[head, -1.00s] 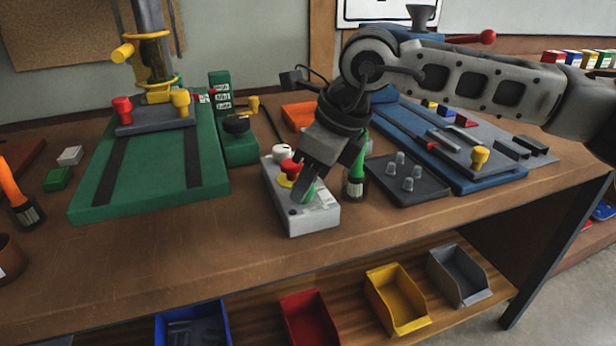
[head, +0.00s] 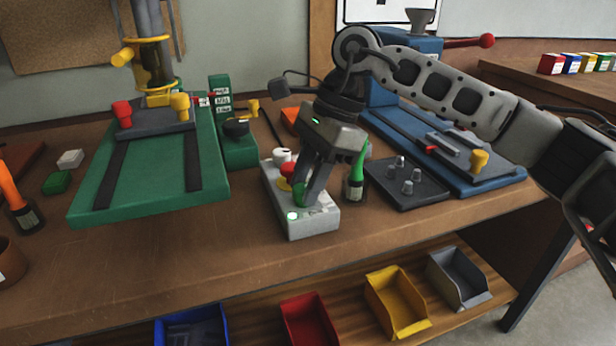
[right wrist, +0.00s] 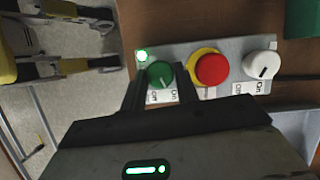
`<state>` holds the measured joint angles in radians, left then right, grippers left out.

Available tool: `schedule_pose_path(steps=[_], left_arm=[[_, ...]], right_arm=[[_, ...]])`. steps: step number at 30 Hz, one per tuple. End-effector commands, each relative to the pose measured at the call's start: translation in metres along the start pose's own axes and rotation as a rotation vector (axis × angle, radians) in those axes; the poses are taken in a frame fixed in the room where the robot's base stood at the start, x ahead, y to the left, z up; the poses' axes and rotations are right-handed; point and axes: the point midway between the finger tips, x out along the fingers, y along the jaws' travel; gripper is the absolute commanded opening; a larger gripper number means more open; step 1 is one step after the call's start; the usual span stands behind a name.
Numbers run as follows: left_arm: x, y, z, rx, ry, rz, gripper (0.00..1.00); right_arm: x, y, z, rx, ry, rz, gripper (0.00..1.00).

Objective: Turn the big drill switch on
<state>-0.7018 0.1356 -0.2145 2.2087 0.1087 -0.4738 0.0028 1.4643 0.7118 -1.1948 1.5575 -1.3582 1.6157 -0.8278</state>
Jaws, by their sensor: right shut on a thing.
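A grey switch box (head: 318,226) sits near the front edge of the bench. It carries a green knob (right wrist: 160,73), a red button (right wrist: 211,69) on a yellow ring, and a white knob (right wrist: 262,64), which also shows in the head view (head: 281,155). Both knobs have "On" and "Off" labels. A small lamp (right wrist: 142,55) beside the green knob glows. My right gripper (head: 306,200) points down at the box, its fingers on either side of the green knob and shut on it. The big drill (head: 152,60) stands on a green base. My left gripper is out of view.
A dark tray with grey pegs (head: 408,185) and a blue machine base (head: 490,182) lie farther right. Coloured bins, such as the yellow one (head: 398,305), stand on the lower shelf.

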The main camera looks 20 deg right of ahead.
Motion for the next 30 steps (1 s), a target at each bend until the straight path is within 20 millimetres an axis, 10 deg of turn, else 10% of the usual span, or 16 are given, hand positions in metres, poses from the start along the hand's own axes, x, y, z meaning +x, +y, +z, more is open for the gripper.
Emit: schedule_pose_path(steps=[27,28,30], left_arm=[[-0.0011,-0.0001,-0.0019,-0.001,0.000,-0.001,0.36],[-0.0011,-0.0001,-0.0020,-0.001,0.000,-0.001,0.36],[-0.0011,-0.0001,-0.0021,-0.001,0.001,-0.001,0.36]], right_arm=[[-0.0010,-0.0018,0.0010,-0.173,-0.001,0.067,0.08],[-0.0010,-0.0018,0.0010,-0.173,-0.001,0.067,0.36],[-0.0010,-0.0017,0.0010,-0.173,0.000,0.067,0.52]])
